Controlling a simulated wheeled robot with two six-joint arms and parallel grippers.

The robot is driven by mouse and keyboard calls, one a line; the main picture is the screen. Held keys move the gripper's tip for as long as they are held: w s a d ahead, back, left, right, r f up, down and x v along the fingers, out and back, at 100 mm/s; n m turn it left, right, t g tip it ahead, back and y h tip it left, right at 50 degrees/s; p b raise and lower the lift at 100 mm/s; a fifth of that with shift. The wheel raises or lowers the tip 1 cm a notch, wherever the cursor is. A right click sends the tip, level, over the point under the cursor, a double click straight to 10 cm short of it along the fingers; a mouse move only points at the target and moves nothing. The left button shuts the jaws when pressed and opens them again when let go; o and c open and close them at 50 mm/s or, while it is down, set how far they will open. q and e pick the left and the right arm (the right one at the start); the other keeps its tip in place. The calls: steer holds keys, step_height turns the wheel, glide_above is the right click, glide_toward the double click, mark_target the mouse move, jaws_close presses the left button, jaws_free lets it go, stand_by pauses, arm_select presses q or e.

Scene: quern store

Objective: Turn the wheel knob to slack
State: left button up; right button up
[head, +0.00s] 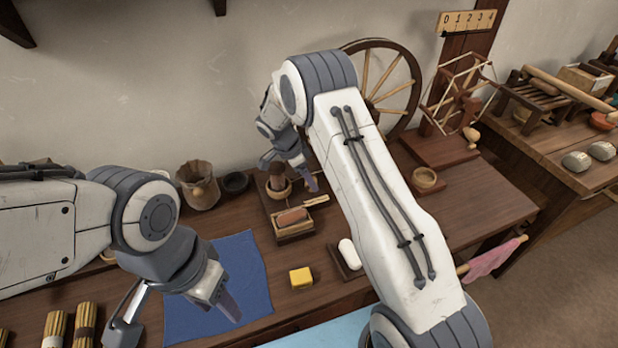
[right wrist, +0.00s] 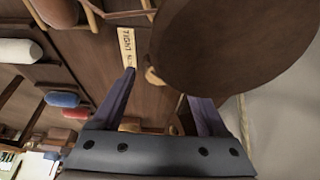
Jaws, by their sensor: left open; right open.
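In the right wrist view a small light wooden knob (right wrist: 152,76) shows between the fingers, beside a pale strip (right wrist: 127,45) reading "TIGHT" and the start of another word. A large dark round wooden part (right wrist: 235,45) covers the upper right. My right gripper (right wrist: 160,84) is open and empty, pointing toward the knob; the gap between them cannot be told. In the head view the spoked wheel (head: 408,84) stands at the back, partly behind my right arm, and my right gripper (head: 312,184) is low over the table. My left gripper (head: 232,308) is open over the blue cloth (head: 245,262).
A yellow block (head: 301,278), a white bar (head: 349,254) and a tray with a reddish block (head: 292,217) lie near the middle. A wooden reel (head: 458,85) stands right of the wheel.

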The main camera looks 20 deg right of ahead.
steer(key=shift+d+f, duration=0.15)
steer(key=shift+f, duration=0.25)
jaws_close()
